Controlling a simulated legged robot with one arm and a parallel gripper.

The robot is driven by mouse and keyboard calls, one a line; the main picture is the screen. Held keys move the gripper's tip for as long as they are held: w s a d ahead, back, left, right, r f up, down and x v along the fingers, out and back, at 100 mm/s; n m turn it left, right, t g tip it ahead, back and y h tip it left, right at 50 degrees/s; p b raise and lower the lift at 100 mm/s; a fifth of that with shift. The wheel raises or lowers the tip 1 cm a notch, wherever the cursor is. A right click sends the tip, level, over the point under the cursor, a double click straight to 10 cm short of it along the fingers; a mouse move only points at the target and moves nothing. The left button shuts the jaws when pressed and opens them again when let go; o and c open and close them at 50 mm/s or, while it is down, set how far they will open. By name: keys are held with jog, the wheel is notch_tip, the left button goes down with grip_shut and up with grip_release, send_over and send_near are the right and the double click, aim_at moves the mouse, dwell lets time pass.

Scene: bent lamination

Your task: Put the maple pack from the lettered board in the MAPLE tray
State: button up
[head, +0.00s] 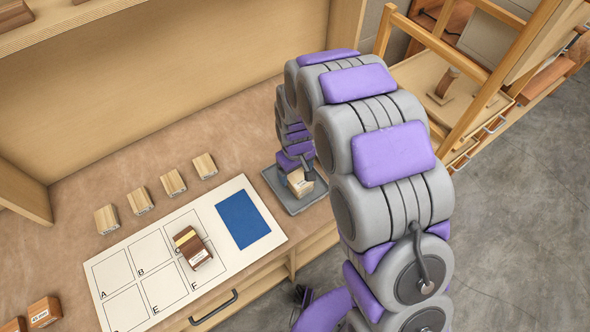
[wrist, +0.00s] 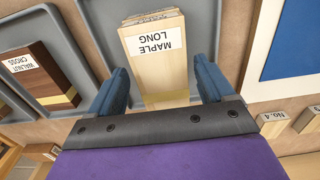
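The maple pack (wrist: 156,75) is pale wood with a white label reading MAPLE LONG, upside down in the wrist view. In the head view the pack (head: 300,183) is at my gripper (head: 299,172), over a grey tray (head: 318,190) at the right end of the bench. A grey tray (wrist: 220,28) also lies behind the pack in the wrist view; no tray name is readable. The lettered board (head: 112,243) is left of the tray.
A dark brown pack (head: 194,250) lies on the board beside the blue rectangle (head: 243,220). A WALNUT CROSS pack (wrist: 38,77) lies in another tray (wrist: 72,40). Several small blocks (head: 173,182) stand behind the board. Brown blocks (head: 44,312) are at the lower left.

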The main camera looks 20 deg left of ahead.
aim_at(296, 173)
jog(key=shift+o, duration=0.2)
jog(key=shift+a, duration=0.1)
jog(key=shift+r, duration=0.25)
notch_tip(296, 173, up, 12)
jog(key=p, duration=0.1)
jog(key=shift+f, duration=0.2)
